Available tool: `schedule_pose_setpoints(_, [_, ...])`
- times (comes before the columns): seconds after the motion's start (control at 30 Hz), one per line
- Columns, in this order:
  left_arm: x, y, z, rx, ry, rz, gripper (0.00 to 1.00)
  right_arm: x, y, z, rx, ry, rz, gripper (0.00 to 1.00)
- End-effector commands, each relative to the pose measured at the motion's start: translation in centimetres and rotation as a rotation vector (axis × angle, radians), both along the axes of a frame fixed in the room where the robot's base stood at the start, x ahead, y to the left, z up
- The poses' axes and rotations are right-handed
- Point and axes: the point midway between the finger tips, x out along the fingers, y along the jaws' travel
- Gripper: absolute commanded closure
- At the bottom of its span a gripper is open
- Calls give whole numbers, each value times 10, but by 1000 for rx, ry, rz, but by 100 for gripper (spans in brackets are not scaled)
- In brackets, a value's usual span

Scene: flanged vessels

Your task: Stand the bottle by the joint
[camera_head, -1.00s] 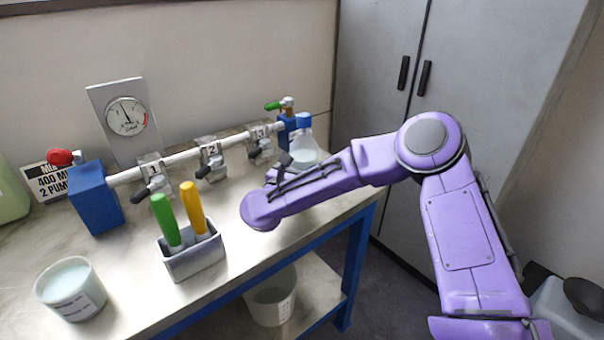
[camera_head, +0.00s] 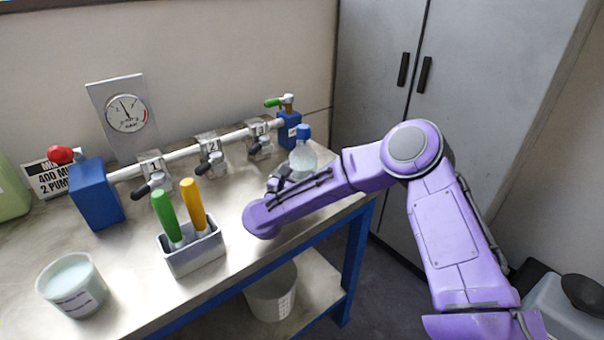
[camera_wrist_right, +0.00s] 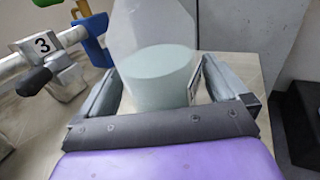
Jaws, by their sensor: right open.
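The bottle (camera_head: 302,160) is clear with a blue cap and pale liquid; it looks upright near the bench's right edge, by the right end of the pipe. My right gripper (camera_head: 282,180) is at the bottle, partly hidden by its own arm. In the right wrist view the bottle (camera_wrist_right: 160,78) fills the space between the open fingers (camera_wrist_right: 163,88); finger contact is unclear. The pipe (camera_head: 185,154) has clamped joints marked 1 (camera_head: 153,170), 2 (camera_head: 208,150) and 3 (camera_head: 259,140). Joint 3 (camera_wrist_right: 50,60) is left of the bottle in the wrist view. My left gripper is out of view.
A grey holder (camera_head: 193,253) with green and yellow handled tools stands near the front of the bench. A white tub (camera_head: 72,285) is at front left. Blue blocks with valves (camera_head: 95,195) end the pipe. A gauge (camera_head: 126,114) stands behind. Grey cabinets (camera_head: 480,70) are at right.

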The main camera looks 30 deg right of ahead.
Motion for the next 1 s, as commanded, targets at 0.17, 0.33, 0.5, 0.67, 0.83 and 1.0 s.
schedule_pose_setpoints(0.17, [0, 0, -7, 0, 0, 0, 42, -15, 29, 0, -2, 0, 7, 0])
schedule_pose_setpoints(0.33, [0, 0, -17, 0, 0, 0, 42, -38, 68, 0, -3, -2, 6, 0])
schedule_pose_setpoints(0.5, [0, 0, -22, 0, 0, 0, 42, -54, 95, 1, -2, -1, 3, 0])
schedule_pose_setpoints(0.67, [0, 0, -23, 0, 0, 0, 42, -60, 104, 2, 0, 0, 0, 0])
schedule_pose_setpoints(0.83, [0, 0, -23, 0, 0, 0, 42, -60, 104, 2, 0, 0, -1, 0])
schedule_pose_setpoints(1.0, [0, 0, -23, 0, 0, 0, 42, -60, 104, 2, 0, 0, 0, 0])
